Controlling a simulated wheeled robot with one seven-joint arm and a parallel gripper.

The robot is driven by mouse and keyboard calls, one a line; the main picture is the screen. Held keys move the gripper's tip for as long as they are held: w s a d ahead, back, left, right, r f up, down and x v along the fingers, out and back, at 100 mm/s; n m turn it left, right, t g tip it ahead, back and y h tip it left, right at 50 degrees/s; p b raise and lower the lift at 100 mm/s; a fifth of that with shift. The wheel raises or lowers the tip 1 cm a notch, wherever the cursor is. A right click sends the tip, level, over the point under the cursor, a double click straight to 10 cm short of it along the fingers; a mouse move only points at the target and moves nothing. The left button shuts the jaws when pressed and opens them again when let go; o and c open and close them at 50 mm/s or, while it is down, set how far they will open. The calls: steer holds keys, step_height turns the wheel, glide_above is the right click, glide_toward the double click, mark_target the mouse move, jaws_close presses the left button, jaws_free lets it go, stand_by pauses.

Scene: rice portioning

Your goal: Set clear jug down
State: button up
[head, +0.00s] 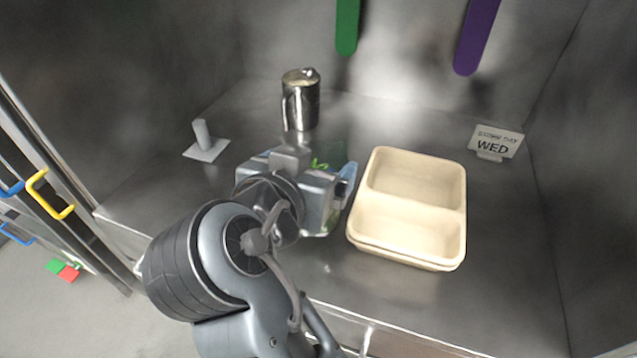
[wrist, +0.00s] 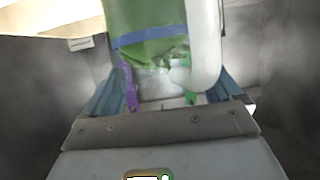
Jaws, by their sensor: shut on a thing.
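The clear jug (wrist: 150,45) fills the top middle of the wrist view, with a green tint, a blue band and a pale upright handle (wrist: 205,45). My gripper (wrist: 165,92) is shut on it, with a bluish finger at each side of its lower part. In the head view my gripper (head: 335,182) is over the steel counter, just left of the beige tray. There the jug (head: 332,153) is mostly hidden behind my gripper, with only greenish see-through parts showing. I cannot tell whether its base touches the counter.
A two-compartment beige tray (head: 465,193), seemingly stacked, stands close right of my gripper. A metal pitcher (head: 301,103) stands behind, and a grey plate with an upright handle (head: 206,150) lies left. A "WED" sign (head: 495,142) stands at the right. Counter (head: 250,105) is bare back left.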

steer(key=shift+f, duration=2.05)
steer(key=shift+f, duration=0.2)
steer(key=o, duration=1.5)
steer(key=shift+o, duration=0.2)
steer(key=shift+r, duration=0.1)
steer(key=shift+r, duration=0.15)
steer(key=b+v, duration=0.1)
steer(key=v, duration=1.1)
